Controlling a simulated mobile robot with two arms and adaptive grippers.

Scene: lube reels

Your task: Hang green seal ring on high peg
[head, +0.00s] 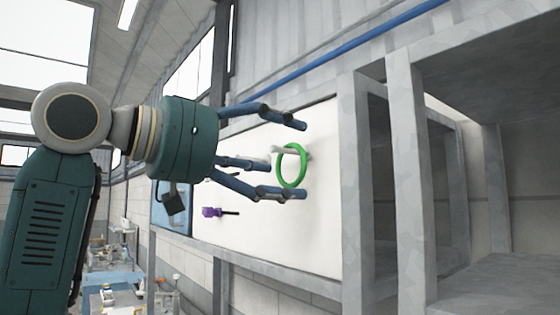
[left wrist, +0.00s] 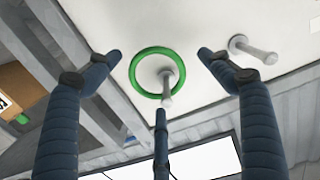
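The green seal ring (head: 278,172) hangs against a white wall board, around a pale peg (head: 284,150). In the left wrist view the green ring (left wrist: 135,72) encircles the peg (left wrist: 167,88), whose tip points toward my camera. A second pale peg (left wrist: 254,49) is bare, to the right. My left gripper (head: 288,160) is open, its three blue fingers spread in front of the board near the ring. In the left wrist view the fingers (left wrist: 160,85) stand apart with nothing gripped between them. My right gripper is not in view.
The white board (head: 320,235) also holds a purple-handled tool (head: 212,212) below the fingers. Grey shelving (head: 410,180) stands close on the right. A blue pipe (head: 345,52) runs above the board. A cardboard box (left wrist: 14,85) shows at the left wrist view's edge.

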